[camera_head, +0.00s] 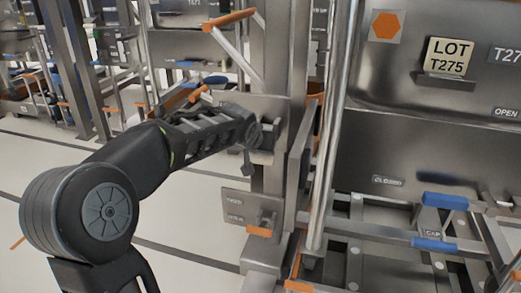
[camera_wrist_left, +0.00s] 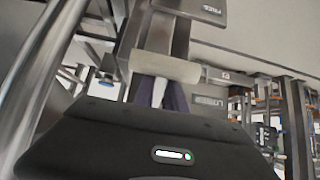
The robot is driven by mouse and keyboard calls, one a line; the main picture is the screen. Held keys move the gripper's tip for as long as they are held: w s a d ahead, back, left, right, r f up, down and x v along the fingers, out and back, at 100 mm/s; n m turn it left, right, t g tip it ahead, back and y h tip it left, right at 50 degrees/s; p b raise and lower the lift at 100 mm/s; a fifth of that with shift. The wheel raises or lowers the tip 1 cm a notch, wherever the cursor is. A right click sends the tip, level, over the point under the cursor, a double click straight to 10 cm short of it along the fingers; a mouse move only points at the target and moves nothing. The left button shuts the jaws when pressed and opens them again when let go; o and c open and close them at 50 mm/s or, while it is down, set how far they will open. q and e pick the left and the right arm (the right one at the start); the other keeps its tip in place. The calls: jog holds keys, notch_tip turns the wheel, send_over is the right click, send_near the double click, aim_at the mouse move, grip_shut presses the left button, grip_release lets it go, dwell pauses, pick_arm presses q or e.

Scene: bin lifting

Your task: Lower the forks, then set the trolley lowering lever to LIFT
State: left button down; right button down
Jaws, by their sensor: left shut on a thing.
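My left gripper (camera_head: 262,136) reaches in from the left to the grey metal column (camera_head: 271,180) of the trolley. In the left wrist view its fingers (camera_wrist_left: 158,92) are shut on a pale cylindrical handle (camera_wrist_left: 166,67), set crosswise in front of a steel upright. The head view mostly hides this handle. Below the gripper, a label plate (camera_head: 237,206) and a small lever with an orange end (camera_head: 260,231) sit on the column; the plate's lettering is too small to read. The forks cannot be clearly made out. My right gripper is not in view.
A steel bin (camera_head: 410,130) marked LOT T275 stands at the right, behind a vertical pole (camera_head: 334,120). A frame with blue grips (camera_head: 445,201) lies below it. An orange-handled bar (camera_head: 230,18) juts out above my left gripper. Pale floor (camera_head: 200,222) is clear at lower left.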

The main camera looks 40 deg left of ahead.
pick_arm(q)
jog(key=shift+s+f, duration=0.1)
jog(key=shift+f, duration=0.45)
grip_release()
dwell(0.6)
jog(key=shift+r, duration=0.4)
jog(key=p+v, duration=0.2)
jog(key=v, duration=0.5)
jog(key=shift+s, duration=0.2)
jog(key=shift+d, duration=0.1)
dwell(0.4)
